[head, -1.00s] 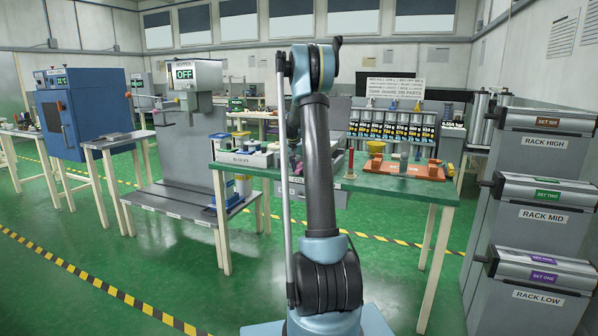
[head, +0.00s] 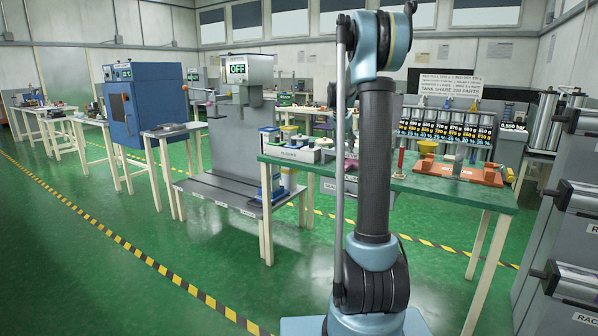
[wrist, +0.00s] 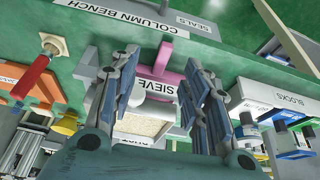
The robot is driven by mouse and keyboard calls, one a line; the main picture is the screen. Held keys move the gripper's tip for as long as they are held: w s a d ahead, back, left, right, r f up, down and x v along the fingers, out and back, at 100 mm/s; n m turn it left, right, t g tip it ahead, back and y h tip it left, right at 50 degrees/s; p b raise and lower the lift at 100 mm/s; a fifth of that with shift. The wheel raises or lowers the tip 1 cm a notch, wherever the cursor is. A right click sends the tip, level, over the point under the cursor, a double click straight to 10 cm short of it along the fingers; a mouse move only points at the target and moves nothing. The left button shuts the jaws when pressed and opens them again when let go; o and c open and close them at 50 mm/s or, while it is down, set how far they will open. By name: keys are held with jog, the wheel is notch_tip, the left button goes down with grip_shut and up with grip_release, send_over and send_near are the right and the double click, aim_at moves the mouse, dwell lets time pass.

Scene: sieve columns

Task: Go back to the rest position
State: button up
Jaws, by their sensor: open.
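My arm stands upright in the head view, in front of the column bench (head: 480,190). My gripper does not show there. In the wrist view my gripper (wrist: 162,82) is open, its two fingers apart with nothing held between them. The edge of the column bench (wrist: 225,62) also runs across this view. I cannot tell the exact gap between the fingers and these things.
An orange tray (head: 455,172) and a red upright piece (head: 400,160) are on the bench. A machine reading OFF (head: 240,68) and a blue cabinet (head: 150,110) stand left. Grey racks (head: 570,220) stand close at right. Green floor is clear at front left.

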jog(key=s+a+f+n+y, duration=0.1)
jog(key=s+a+n, duration=0.15)
jog(key=s, duration=1.15)
jog(key=s+a+n, duration=0.1)
jog(key=s+a, duration=0.2)
jog(key=s, duration=1.1)
jog(key=s+a+f+n, duration=0.1)
jog(key=s+f, duration=0.4)
jog(key=s, duration=0.3)
jog(key=s+a+f+n+g+y, duration=0.1)
jog(key=s+f, duration=0.5)
jog(key=s, duration=0.3)
jog(key=s+a+f+n, duration=0.1)
jog(key=s+f, duration=0.4)
jog(key=s, duration=0.3)
jog(key=shift+s+a+f+y, duration=0.15)
jog(key=shift+a+f+y, duration=0.1)
jog(key=shift+a+y, duration=0.1)
